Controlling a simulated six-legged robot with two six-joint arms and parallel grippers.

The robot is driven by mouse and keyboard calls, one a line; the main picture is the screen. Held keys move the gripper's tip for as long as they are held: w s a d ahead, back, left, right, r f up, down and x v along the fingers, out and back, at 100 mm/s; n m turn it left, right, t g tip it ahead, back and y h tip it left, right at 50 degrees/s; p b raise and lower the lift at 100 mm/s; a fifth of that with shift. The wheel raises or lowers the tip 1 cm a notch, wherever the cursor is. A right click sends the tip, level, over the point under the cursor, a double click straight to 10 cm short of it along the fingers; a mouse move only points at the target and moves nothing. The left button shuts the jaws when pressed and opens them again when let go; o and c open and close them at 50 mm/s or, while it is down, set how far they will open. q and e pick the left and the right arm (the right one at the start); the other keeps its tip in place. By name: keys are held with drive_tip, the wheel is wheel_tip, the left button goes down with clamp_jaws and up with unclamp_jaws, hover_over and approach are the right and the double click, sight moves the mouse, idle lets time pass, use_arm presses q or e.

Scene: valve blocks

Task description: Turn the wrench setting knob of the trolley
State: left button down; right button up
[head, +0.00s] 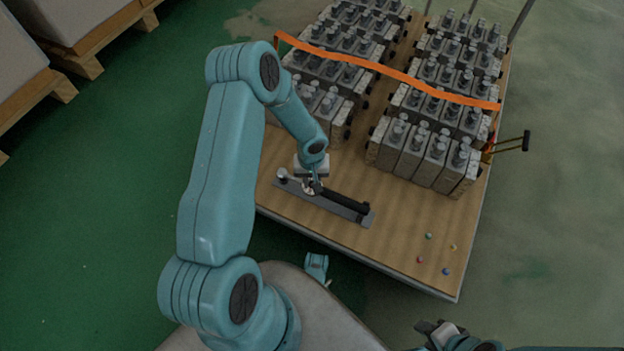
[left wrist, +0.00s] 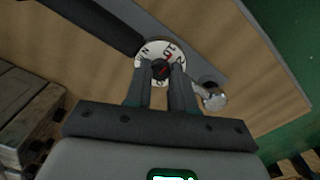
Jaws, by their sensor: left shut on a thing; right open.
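The trolley (head: 400,238) has a wooden deck. A long tool with a black handle (head: 345,202), seemingly the wrench, lies on a grey plate near its edge. In the left wrist view, a white dial (left wrist: 147,49) with numbers and red marks surrounds the dark setting knob (left wrist: 160,69). My left gripper (head: 312,190) reaches down there; in the left wrist view its two fingers (left wrist: 162,76) are shut on the knob, one on each side. In the head view the fingers mostly hide the dial. My right gripper (head: 440,331) is open and empty at the bottom edge, off the trolley.
Rows of grey valve blocks (head: 428,158) stand behind on the deck under an orange strap (head: 390,72). A round silver piece (left wrist: 213,100) sits beside the dial. Several small coloured balls (head: 420,259) lie at the front right. The deck between is clear.

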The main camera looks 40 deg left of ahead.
use_arm(q)
drive_tip(key=m, duration=0.4)
drive_tip(key=shift+m+b, duration=0.3)
drive_tip(key=m, duration=0.4)
drive_tip(key=shift+w+m, duration=0.1)
drive_tip(key=shift+m, duration=0.2)
drive_tip(key=m+p, duration=0.1)
drive_tip(key=m, duration=0.3)
drive_tip(key=shift+d+m+p, duration=0.1)
drive_tip(key=shift+m+p, duration=0.35)
drive_tip(key=shift+m, duration=1.75)
drive_tip(key=c, duration=1.2)
unclamp_jaws()
